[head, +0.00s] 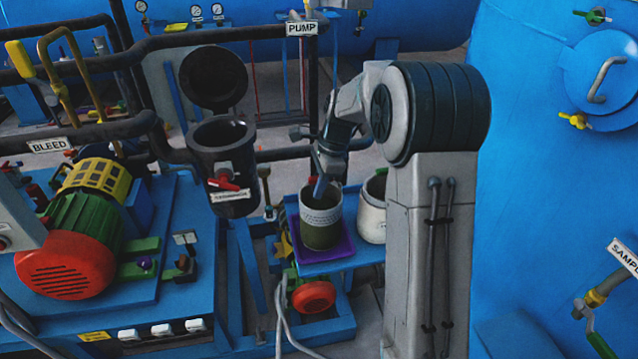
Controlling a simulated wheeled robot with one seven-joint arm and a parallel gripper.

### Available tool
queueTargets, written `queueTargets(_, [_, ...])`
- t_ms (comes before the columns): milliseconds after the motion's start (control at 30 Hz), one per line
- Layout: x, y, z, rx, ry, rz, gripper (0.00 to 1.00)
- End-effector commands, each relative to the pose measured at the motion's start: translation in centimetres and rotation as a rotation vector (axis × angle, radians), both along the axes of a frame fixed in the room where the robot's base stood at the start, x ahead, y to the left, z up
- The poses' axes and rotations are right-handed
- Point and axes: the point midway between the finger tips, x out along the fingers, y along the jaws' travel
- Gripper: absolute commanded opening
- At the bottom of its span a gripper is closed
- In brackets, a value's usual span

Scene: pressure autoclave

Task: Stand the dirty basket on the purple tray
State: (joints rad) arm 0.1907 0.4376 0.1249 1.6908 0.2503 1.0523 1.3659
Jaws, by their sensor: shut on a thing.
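The dirty basket (321,229), olive green below with a pale perforated band above, is upright at the purple tray (345,246). It covers the middle of the tray, and its base looks to be on the tray or just above it; I cannot tell which. My gripper (319,190) reaches down to the basket's rim and is shut on the basket. The fingertips are partly hidden at the rim.
A white basket (371,221) stands to the right on the same blue shelf (330,266), partly hidden by my arm. A black open vessel (222,150) with a red handle stands to the left. Pipes and a PUMP sign (302,29) are behind.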

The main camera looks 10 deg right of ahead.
Motion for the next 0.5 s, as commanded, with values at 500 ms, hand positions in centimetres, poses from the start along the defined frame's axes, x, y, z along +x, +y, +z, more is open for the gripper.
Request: queueTargets(500, [0.01, 0.01, -0.43, 0.0, -0.001, 0.001, 0.36])
